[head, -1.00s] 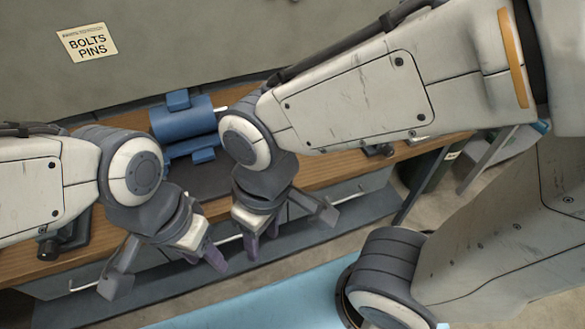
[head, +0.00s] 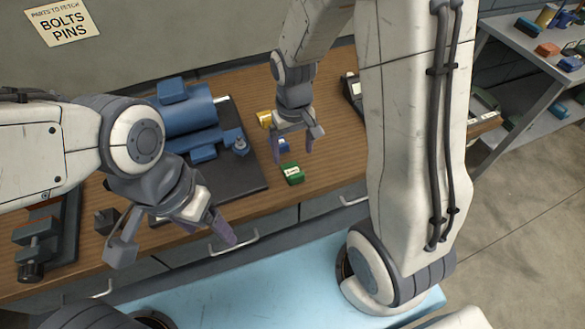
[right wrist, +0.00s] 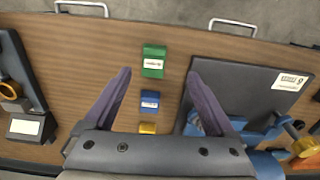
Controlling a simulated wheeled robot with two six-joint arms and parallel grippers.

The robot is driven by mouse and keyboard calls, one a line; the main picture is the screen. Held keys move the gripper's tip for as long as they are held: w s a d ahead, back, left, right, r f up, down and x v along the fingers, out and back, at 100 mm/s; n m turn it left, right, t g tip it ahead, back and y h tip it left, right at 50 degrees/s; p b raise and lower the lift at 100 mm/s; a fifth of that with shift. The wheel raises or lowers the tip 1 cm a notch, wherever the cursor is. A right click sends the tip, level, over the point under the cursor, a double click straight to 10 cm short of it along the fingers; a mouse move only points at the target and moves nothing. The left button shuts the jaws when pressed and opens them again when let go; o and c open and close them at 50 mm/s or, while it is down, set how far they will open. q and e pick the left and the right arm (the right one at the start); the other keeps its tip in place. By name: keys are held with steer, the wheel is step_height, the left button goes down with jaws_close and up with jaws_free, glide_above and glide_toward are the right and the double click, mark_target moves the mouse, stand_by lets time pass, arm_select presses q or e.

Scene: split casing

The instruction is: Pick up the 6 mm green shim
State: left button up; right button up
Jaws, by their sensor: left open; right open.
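The green shim (head: 292,173) is a small green block with a white label, lying on the wooden bench right of the dark mat. In the right wrist view the green shim (right wrist: 153,62) lies beyond my fingertips, centred between them and apart from them. My right gripper (head: 293,147) is open and empty above the bench, just behind the green shim in the head view. It also shows in the right wrist view (right wrist: 160,75). My left gripper (head: 178,243) is open and empty in front of the bench's front edge at the left.
A blue block (right wrist: 150,101) and a yellow block (right wrist: 148,128) lie in line with the green one. The dark mat (head: 240,184) carries a blue casing (head: 190,112). Bare wood surrounds the green shim. A shelf (head: 540,62) with parts stands at far right.

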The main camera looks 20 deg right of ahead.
glide_above(297, 175)
steer(key=f, duration=0.5)
steer(key=shift+w+a+f, duration=0.1)
steer(key=shift+w, duration=0.15)
steer(key=shift+s+f+p, duration=0.15)
steer(key=shift+f+p, duration=0.2)
steer(key=shift+f, duration=1.15)
steer(key=shift+s+f+p, duration=0.1)
steer(key=shift+f+p, duration=0.2)
steer(key=shift+f, duration=1.2)
steer(key=c, duration=1.3)
